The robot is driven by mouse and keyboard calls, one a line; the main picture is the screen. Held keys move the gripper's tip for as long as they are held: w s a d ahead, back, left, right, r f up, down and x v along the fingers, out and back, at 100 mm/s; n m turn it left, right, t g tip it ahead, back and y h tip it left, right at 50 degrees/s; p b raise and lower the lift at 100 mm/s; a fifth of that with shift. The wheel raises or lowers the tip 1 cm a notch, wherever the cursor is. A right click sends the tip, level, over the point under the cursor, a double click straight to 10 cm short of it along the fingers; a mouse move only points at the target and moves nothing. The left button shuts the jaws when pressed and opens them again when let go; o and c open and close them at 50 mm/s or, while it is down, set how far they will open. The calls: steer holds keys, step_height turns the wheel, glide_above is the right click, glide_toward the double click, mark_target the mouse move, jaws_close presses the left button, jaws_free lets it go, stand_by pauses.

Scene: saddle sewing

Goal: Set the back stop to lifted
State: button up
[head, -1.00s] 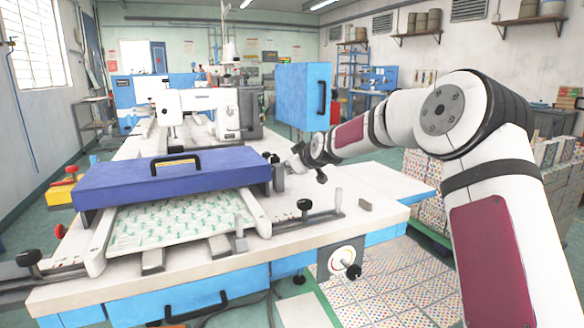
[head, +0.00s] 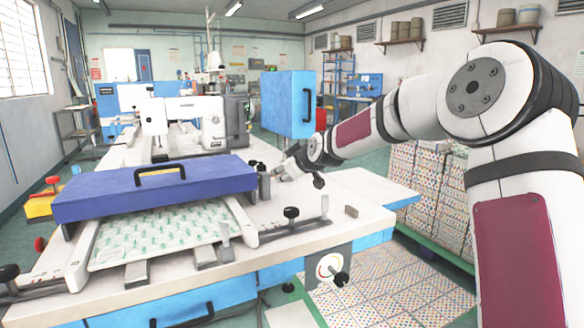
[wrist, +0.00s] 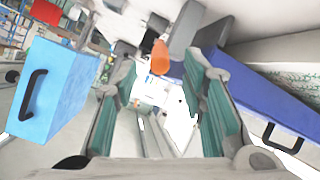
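My gripper (head: 287,165) reaches in over the white sewing table (head: 374,220), beside the right end of the blue lid (head: 150,190). A small grey upright block (head: 264,187) stands by that lid end; I cannot tell for sure whether it is the back stop. There my gripper (wrist: 160,78) is open, with teal pads apart and nothing held. An orange-tipped part (wrist: 160,56) and a dark grey block (wrist: 187,30) lie just beyond the fingertips. Whether anything is raised or lowered cannot be told.
A blue box with a black handle (head: 289,104) stands behind my gripper and shows large in the wrist view (wrist: 55,85). The white sewing machine (head: 185,122) is at the back left.

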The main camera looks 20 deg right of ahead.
steer(key=shift+v, duration=2.95)
steer(key=shift+s+a, duration=0.1)
steer(key=s+a, duration=0.1)
steer(key=s, duration=0.1)
steer(key=s+a+f+g, duration=0.1)
steer(key=s, duration=0.1)
steer(key=s+a+f+g, duration=0.1)
steer(key=s, duration=0.1)
steer(key=shift+s+a+h, duration=0.1)
steer(key=shift+s+h, duration=0.1)
steer(key=shift+h, duration=0.1)
steer(key=s+d+f+m+g+h, duration=0.1)
steer(key=s+f+m+g, duration=0.15)
steer(key=s, duration=1.45)
steer(key=s+f+m+g, duration=0.1)
steer(key=s+m+g, duration=0.25)
steer(key=s, duration=1.35)
steer(key=s+d+f+m+g+h, duration=0.15)
steer(key=s+g, duration=0.25)
steer(key=s, duration=1.3)
step_height(320, 180, up, 20)
steer(key=a+t+p, duration=0.1)
steer(key=t+p, duration=0.2)
steer(key=p, duration=1.6)
steer(key=shift+w+r+t+y, duration=0.15)
steer(key=shift+w+t+y, duration=0.15)
steer(key=shift+t+y, duration=0.1)
steer(key=shift+c, duration=0.6)
